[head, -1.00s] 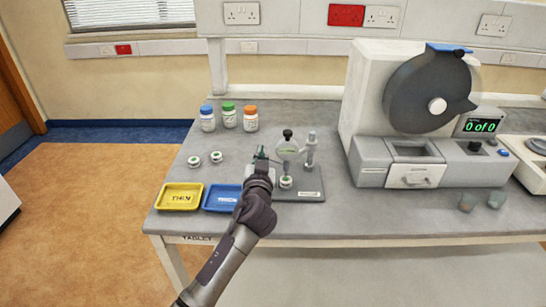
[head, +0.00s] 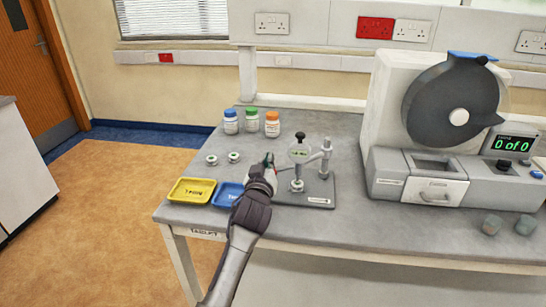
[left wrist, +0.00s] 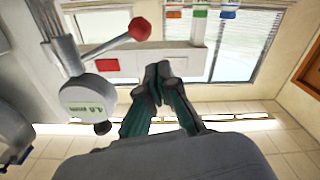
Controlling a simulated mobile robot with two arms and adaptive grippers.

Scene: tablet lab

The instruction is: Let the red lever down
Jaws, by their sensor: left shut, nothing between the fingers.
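The thickness gauge (head: 299,153) stands on its grey base plate on the bench, with a round dial and a black knob on top. In the left wrist view its red lever (left wrist: 139,29) shows as a red ball on a grey rod, left of the fingertips. The gauge's white dial housing (left wrist: 90,103) is below it. My left gripper (head: 267,163) is just left of the gauge in the head view. Its dark green fingers (left wrist: 160,78) are shut and empty, apart from the red ball. My right gripper is not in view.
A yellow tray (head: 176,196) and a blue tray (head: 222,201) lie left of my arm. Several capped bottles (head: 251,121) and two small discs (head: 223,159) are behind. A large grey-white machine (head: 405,180) stands to the right.

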